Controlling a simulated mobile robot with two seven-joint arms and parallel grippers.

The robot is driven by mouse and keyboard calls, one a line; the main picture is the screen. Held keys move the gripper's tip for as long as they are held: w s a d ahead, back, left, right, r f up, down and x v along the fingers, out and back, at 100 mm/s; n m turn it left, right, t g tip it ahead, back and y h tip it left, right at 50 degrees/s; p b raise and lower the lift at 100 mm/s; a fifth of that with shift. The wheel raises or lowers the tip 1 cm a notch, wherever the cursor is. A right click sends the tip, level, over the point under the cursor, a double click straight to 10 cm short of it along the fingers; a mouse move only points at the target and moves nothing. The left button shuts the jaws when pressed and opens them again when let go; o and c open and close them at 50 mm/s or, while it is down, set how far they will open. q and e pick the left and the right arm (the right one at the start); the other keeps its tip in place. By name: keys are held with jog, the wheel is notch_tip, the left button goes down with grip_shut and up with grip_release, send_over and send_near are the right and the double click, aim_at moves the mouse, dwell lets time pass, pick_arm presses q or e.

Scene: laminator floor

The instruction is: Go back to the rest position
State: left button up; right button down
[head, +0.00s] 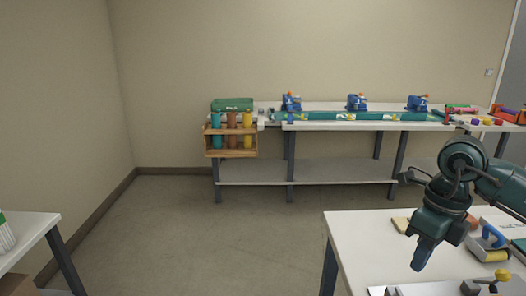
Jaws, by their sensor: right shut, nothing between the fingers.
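My right gripper (422,254) shows at the right of the head view, on a dark green arm that comes in from the right edge. It points down above a white table (352,238) in the right foreground. Its fingers are together and hold nothing. My left gripper is not in the head view.
Small tools, among them a blue-handled one (488,240), lie on the white table close to my right arm. A long bench (330,125) with blue machines stands by the back wall. A wooden rack (231,141) hangs at its left. The middle floor is clear.

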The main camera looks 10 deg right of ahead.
jog(key=s+a+f+n+g+y, duration=0.15)
jog(key=a+y, duration=0.35)
jog(key=a, duration=0.5)
jog(key=s+a+f+g+y, duration=0.1)
jog(key=s+a+f+y, duration=0.2)
jog(key=a, duration=0.7)
jog(key=w+a+r+m+t+y, duration=0.2)
jog(key=a+r+m+t+y, duration=0.25)
jog(key=a+m+y, duration=0.55)
jog(key=w+d+f+m+t+h, duration=0.25)
jog(key=f+m+t+h, duration=0.2)
jog(key=m+t, duration=0.4)
jog(key=w+d+f+m+t+h, duration=0.1)
jog(key=d+f+m+t+h, duration=0.4)
jog(key=m, duration=0.6)
jog(key=s+d+f+m+g+h, duration=0.2)
jog(key=s+f+m, duration=0.3)
jog(key=f, duration=0.4)
jog(key=s+d+f+m+g+h, duration=0.1)
jog(key=s+f+m+h, duration=0.3)
jog(key=f, duration=0.5)
jog(key=shift+s+d+f+m+g+p, duration=0.2)
jog(key=shift+s+d+m+g+p, duration=0.35)
jog(key=shift+s+g, duration=0.45)
